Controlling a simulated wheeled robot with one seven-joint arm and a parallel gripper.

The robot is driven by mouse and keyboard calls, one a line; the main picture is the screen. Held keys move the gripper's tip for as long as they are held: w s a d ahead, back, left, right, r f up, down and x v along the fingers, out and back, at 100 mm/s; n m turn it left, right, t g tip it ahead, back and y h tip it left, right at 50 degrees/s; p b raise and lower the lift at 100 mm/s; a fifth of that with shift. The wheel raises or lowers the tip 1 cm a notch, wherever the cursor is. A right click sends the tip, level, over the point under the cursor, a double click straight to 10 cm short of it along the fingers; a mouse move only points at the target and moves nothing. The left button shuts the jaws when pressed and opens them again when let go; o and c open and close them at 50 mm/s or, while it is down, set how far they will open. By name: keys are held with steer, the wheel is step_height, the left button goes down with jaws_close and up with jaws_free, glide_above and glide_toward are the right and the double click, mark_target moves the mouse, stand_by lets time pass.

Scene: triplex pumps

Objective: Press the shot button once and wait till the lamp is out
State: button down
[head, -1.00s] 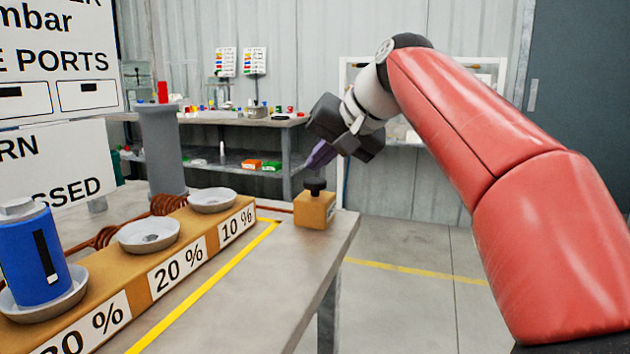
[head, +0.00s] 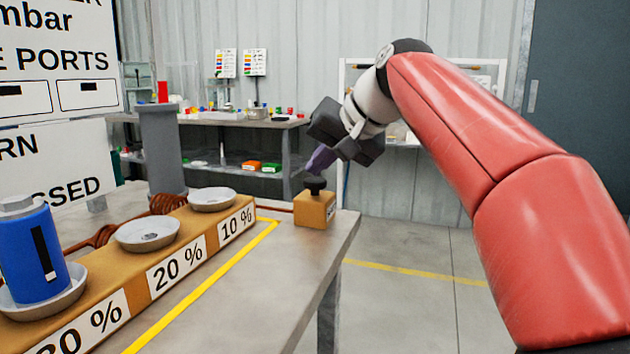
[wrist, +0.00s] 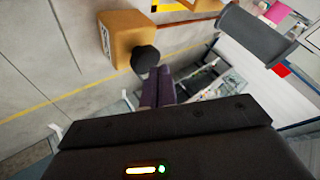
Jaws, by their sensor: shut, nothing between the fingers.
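The shot button (head: 315,184) is a black round knob on top of a small orange-brown box (head: 314,211) at the table's right corner. The button also shows in the wrist view (wrist: 145,58), on its box (wrist: 128,36). My gripper (head: 312,169) is shut, with purple fingers and nothing between them. Its fingertips are just above and behind the button in the head view. In the wrist view the fingers (wrist: 158,82) lie right beside the knob; I cannot tell whether they touch it. I cannot make out for certain a lamp or whether one is lit.
A grey post (head: 162,150) stands on the table with a red piece (head: 163,92) behind it. An orange-brown rack (head: 190,237) holds shallow dishes and a blue cylinder (head: 35,255). Signs stand at left. The floor right of the table is clear.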

mark_target(320, 181)
steer(key=shift+f+b, duration=0.6)
steer(key=shift+f, duration=0.15)
stand_by(0.5)
steer(key=shift+r, duration=0.1)
steer(key=shift+r+p, duration=1.05)
steer(key=shift+p, duration=0.15)
steer(key=shift+r, duration=0.1)
step_height(320, 181, up, 5)
steer(key=p, duration=0.5)
steer(key=s+d+f+h, duration=0.2)
steer(key=s+d+f, duration=0.3)
steer(key=s+f, duration=0.3)
steer(key=s+d+f+h, duration=0.2)
steer(key=s+d+f, duration=0.3)
steer(key=s+f, duration=0.4)
steer(key=s+d+f+h, duration=0.2)
steer(key=s+d+f, duration=0.2)
steer(key=s+f, duration=0.4)
step_height(320, 181, down, 5)
steer(key=shift+s+d+r+g+h, duration=0.15)
steer(key=shift+s+d+g+h, duration=0.15)
steer(key=shift+s+d+g, duration=0.1)
